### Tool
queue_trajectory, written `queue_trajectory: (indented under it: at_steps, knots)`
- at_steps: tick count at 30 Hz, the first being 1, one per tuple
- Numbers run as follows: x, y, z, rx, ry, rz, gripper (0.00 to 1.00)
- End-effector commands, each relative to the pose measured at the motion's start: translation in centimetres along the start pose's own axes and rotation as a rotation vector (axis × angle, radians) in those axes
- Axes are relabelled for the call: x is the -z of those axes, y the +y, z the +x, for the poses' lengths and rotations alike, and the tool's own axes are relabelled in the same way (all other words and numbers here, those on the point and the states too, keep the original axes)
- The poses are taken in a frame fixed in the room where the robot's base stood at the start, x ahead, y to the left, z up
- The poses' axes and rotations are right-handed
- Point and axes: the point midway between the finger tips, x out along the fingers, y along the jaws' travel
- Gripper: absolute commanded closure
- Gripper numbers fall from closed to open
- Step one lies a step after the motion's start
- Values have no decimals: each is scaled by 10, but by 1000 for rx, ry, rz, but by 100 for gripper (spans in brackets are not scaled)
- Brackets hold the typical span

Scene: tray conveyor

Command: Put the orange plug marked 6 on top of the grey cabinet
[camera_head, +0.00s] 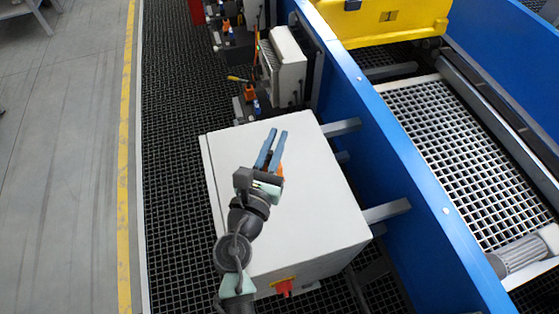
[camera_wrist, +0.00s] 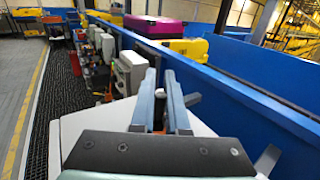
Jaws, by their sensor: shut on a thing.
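The grey cabinet (camera_head: 310,205) stands in the middle of the head view, with a pale flat top and a red switch on its front. My gripper (camera_head: 278,132) is over that top, its two blue-grey fingers pointing to the far edge. A small orange part of the plug (camera_head: 281,170) shows beside and under the fingers, which are shut on it. Its 6 cannot be read, and most of it is hidden. In the wrist view my gripper (camera_wrist: 159,72) has a small pale piece between its fingers. I cannot tell whether the plug touches the top.
A blue conveyor wall (camera_head: 385,130) runs along the right of the cabinet, with grey brackets between. Beyond the cabinet stand a smaller white box (camera_head: 283,65), an orange item (camera_head: 249,91) and a blue item (camera_head: 257,107). The cabinet top around my gripper is clear.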

Motion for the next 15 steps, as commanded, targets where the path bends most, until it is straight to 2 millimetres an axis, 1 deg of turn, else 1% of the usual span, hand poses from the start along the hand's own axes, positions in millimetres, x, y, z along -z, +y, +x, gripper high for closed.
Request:
queue_trajectory:
  at_steps: [1,7,12,15]
  knots:
    - [12,0,0,0,1,-2,100]
    - [30,0,0,0,-1,-1,100]
    - [56,0,0,0,-1,-1,100]
    - [61,0,0,0,-2,1,100]
